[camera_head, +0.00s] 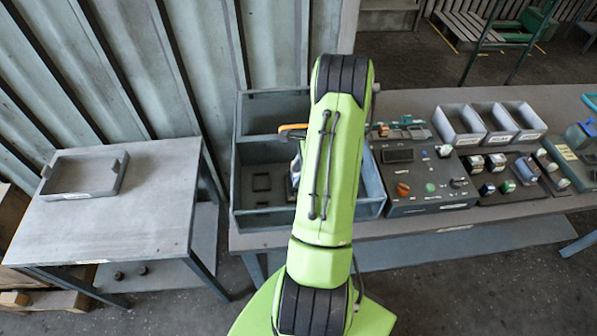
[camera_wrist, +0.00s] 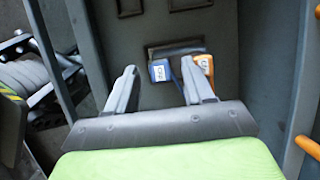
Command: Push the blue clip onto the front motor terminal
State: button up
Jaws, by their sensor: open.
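In the wrist view the blue clip (camera_wrist: 160,70), with a white label, sits at the lower left edge of a dark recessed slot (camera_wrist: 174,49) in the grey housing. An orange clip (camera_wrist: 205,67) with a similar label is at the slot's right side. My gripper (camera_wrist: 161,66) is open. Its two fingers point toward the slot, one on each side of the blue clip in the picture; I cannot tell whether they touch it. I cannot make out the front motor terminal as a separate part.
The grey open housing (camera_head: 247,220) has raised walls. An orange handle (camera_wrist: 308,147) is at the right in the wrist view. Hoses and metal parts (camera_wrist: 40,75) lie left of the wall. A control box (camera_head: 425,205) stands to the right. The left table (camera_head: 110,225) holds a grey tray (camera_head: 112,188).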

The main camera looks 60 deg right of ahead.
jog(key=p+v, duration=0.4)
jog(key=v, duration=1.1)
jog(key=shift+s+r, duration=0.1)
jog(key=shift+r, duration=0.05)
